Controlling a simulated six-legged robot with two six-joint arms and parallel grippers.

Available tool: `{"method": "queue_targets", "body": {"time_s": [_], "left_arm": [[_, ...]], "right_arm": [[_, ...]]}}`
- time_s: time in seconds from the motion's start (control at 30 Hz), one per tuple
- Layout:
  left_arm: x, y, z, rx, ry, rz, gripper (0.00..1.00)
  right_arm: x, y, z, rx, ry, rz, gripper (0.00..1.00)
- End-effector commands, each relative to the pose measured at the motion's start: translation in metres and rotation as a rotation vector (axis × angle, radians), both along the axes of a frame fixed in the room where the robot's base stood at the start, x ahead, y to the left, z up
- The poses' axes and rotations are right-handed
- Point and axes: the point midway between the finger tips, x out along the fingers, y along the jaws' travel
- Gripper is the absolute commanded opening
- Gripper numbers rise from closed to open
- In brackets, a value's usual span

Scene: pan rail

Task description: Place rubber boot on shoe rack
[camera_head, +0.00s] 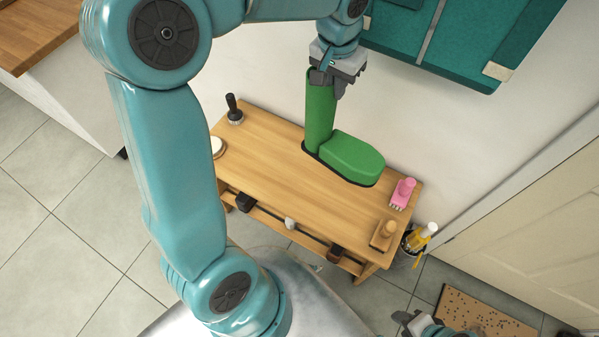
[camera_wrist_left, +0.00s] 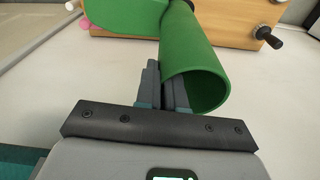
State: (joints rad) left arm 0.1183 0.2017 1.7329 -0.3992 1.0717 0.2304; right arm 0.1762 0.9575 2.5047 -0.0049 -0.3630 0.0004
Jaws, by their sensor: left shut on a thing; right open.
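A green rubber boot (camera_head: 350,155) with a dark sole is upright at the wooden shoe rack (camera_head: 270,175), its toe pointing right. I cannot tell whether its sole touches the rack's top. My left gripper (camera_head: 328,82) is shut on the upper edge of the boot's shaft. The left wrist view shows the fingers (camera_wrist_left: 165,92) at the rim of the boot's open shaft (camera_wrist_left: 200,70). The rack's edge (camera_wrist_left: 130,25) is beyond it. My right gripper (camera_head: 418,322) is open and empty at the bottom edge, apart from the rack.
A black-handled brush (camera_head: 234,110), a pink brush (camera_head: 402,193) and a wooden brush (camera_head: 383,235) are on the rack top. A bucket with a yellow bottle (camera_head: 420,238) stands at its right. A teal wall panel (camera_head: 465,40) hangs behind.

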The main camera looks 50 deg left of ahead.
Motion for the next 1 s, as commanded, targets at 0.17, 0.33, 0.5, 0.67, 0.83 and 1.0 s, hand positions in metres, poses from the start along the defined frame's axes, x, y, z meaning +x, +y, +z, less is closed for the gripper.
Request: {"method": "queue_targets", "body": {"time_s": [0.17, 0.33, 0.5, 0.67, 0.83, 1.0], "left_arm": [[-0.015, 0.042, 0.015, -0.001, -0.005, 0.069, 0.00], [-0.026, 0.063, 0.024, -0.003, -0.006, 0.100, 0.00], [-0.030, 0.070, 0.015, -0.003, -0.002, 0.108, 0.00], [-0.031, 0.071, -0.026, -0.003, 0.002, 0.108, 0.00], [-0.031, 0.071, -0.074, -0.003, 0.002, 0.108, 0.00], [-0.031, 0.071, -0.113, -0.003, 0.000, 0.108, 0.00]], "right_arm": [[0.000, 0.000, -0.006, 0.000, 0.000, 0.000, 0.43], [0.000, 0.000, -0.007, 0.000, 0.000, 0.000, 0.43], [0.000, 0.000, -0.010, 0.000, 0.000, 0.000, 0.43], [0.000, 0.000, -0.016, 0.000, 0.000, 0.000, 0.43], [0.000, 0.000, -0.022, 0.000, 0.000, 0.000, 0.43], [0.000, 0.000, -0.025, 0.000, 0.000, 0.000, 0.43]]}}
